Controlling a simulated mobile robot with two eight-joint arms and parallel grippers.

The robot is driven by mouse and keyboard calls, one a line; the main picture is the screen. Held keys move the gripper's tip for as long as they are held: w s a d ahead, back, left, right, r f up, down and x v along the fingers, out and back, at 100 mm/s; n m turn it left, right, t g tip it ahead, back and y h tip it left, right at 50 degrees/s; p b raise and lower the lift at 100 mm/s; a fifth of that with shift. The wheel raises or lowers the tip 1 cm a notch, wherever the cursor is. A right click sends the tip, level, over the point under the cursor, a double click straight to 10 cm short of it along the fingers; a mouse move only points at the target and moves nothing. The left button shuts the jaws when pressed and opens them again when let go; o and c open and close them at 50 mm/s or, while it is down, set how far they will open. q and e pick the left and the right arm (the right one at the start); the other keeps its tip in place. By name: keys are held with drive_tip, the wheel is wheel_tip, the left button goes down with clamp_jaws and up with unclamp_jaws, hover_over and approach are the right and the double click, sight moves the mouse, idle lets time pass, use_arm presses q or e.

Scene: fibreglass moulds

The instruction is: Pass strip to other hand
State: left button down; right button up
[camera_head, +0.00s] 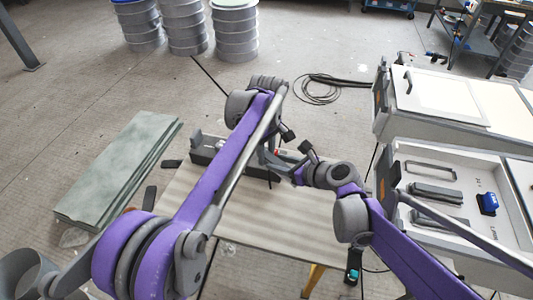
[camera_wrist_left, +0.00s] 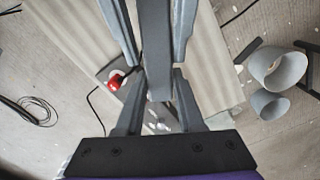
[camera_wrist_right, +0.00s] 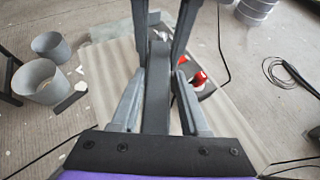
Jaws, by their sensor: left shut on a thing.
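The strip (camera_wrist_left: 155,45) is a dark grey flat band that runs lengthwise between the fingers in the left wrist view. It also shows in the right wrist view (camera_wrist_right: 157,90). My left gripper (camera_wrist_left: 160,72) is shut on it. My right gripper (camera_wrist_right: 160,70) faces the left one, with its fingers on both sides of the same strip. I cannot tell whether the right fingers press on it. In the head view my two grippers meet above the table (camera_head: 290,215), and the strip is largely hidden there by my arms.
A dark box with a red item (camera_wrist_left: 116,82) sits on the table below the grippers. Green-grey sheets (camera_head: 120,170) lie on the left. A white mould case (camera_head: 455,180) stands on the right. Grey drums (camera_head: 185,25) stand behind, and a coiled black cable (camera_head: 320,90) lies on the floor.

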drive_tip(key=o, duration=0.4)
drive_tip(key=shift+c, duration=0.2)
drive_tip(key=v, duration=1.1)
drive_tip(key=s+d+f+n+g+h, duration=0.1)
drive_tip(key=s+f+n+h, duration=0.3)
drive_tip(key=s+n, duration=0.4)
drive_tip(key=s+d+f+n+g+h, duration=0.2)
drive_tip(key=s+f+n, duration=0.5)
drive_tip(key=n, duration=1.3)
drive_tip(key=shift+s+d+f+g+h, duration=0.15)
drive_tip(key=shift+s+d+g+h, duration=0.2)
drive_tip(key=shift+s+g+h, duration=0.4)
drive_tip(key=shift+w+t, duration=0.15)
drive_tip(key=shift+t, duration=0.1)
